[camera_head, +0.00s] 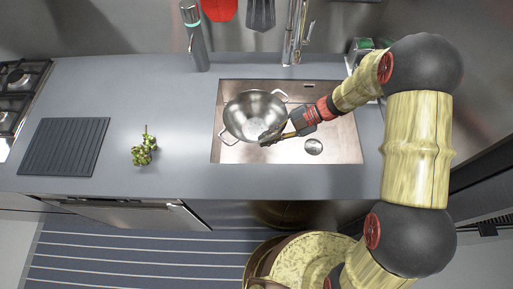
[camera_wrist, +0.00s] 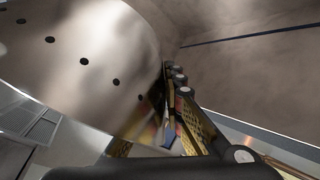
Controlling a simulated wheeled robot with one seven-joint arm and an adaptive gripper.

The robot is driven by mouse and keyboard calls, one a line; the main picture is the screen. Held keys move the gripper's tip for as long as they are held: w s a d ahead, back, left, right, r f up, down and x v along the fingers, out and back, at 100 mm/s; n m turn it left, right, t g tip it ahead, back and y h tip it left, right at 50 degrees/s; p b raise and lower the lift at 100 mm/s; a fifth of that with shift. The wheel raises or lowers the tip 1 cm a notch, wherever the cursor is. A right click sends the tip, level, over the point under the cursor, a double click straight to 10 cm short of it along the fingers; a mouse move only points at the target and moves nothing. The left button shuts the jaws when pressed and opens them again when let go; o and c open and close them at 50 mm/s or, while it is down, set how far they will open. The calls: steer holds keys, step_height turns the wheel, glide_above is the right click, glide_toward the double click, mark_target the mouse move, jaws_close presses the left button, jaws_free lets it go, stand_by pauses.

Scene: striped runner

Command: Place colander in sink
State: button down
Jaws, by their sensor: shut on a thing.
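The colander (camera_head: 240,112) is a round metal bowl with two side handles, seen over the left part of the sink in the head view. In the wrist view its perforated wall (camera_wrist: 85,60) fills the upper left. My gripper (camera_head: 268,138) is shut on the colander's lower right edge. Its fingers also show beside the wall in the wrist view (camera_wrist: 172,120). The sink (camera_head: 340,140) is a copper-toned rectangular basin with a round drain at its right. I cannot tell whether the colander touches the sink floor.
A faucet (camera_head: 294,35) stands behind the sink. Green grapes (camera_head: 145,150) and a ridged dark mat (camera_head: 62,146) lie on the grey counter (camera_head: 180,110) to the left. A stove is at the far left.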

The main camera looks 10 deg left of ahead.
step_height(320, 180, down, 16)
steer(key=b, duration=0.7)
steer(key=shift+w+r, duration=0.15)
steer(key=shift+r, duration=0.05)
steer(key=c, duration=1.9)
jaws_free()
steer(key=p+v, duration=0.4)
steer(key=v, duration=0.8)
steer(key=shift+w+r, duration=0.1)
